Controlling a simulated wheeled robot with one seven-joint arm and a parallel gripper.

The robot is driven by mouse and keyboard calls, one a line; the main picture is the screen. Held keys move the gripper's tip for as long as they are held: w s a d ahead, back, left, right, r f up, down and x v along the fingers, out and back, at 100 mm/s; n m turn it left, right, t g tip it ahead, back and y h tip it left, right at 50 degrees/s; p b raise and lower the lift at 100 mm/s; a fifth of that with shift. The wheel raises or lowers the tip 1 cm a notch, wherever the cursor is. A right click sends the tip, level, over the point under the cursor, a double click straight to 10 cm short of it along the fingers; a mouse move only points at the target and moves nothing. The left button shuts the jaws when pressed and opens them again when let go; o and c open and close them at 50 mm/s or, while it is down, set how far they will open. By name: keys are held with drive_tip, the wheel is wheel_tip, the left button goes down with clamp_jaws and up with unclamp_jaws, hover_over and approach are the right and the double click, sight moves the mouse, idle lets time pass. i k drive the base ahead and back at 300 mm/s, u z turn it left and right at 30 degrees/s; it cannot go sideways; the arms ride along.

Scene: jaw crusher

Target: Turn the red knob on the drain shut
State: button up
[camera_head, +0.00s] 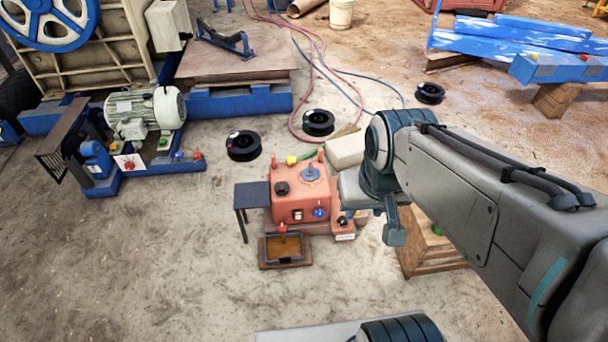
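A small red knob (283,228) sits low on the front of the orange-red box-shaped unit (300,205), on what looks like its drain. A shallow dark-framed tray (303,262) with brown contents is on the ground just below it. The angle the knob is turned to is too small to read. My arm comes in from the right, and my gripper (394,228) appears to be the dark end piece right of the unit. It is clearly apart from the red knob. My wrist partly hides the gripper, and its fingers cannot be made out clearly.
A dark side table (252,196) stands at the unit's left, and a wooden crate (432,250) at its right. A motor (145,112) on a blue base is further left. Black reels (243,145) and hoses lie behind. Floor at the front left is clear.

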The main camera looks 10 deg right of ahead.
sight(282, 228)
drive_tip(key=u, duration=0.9)
drive_tip(key=i, duration=1.2)
drive_tip(key=z, duration=0.9)
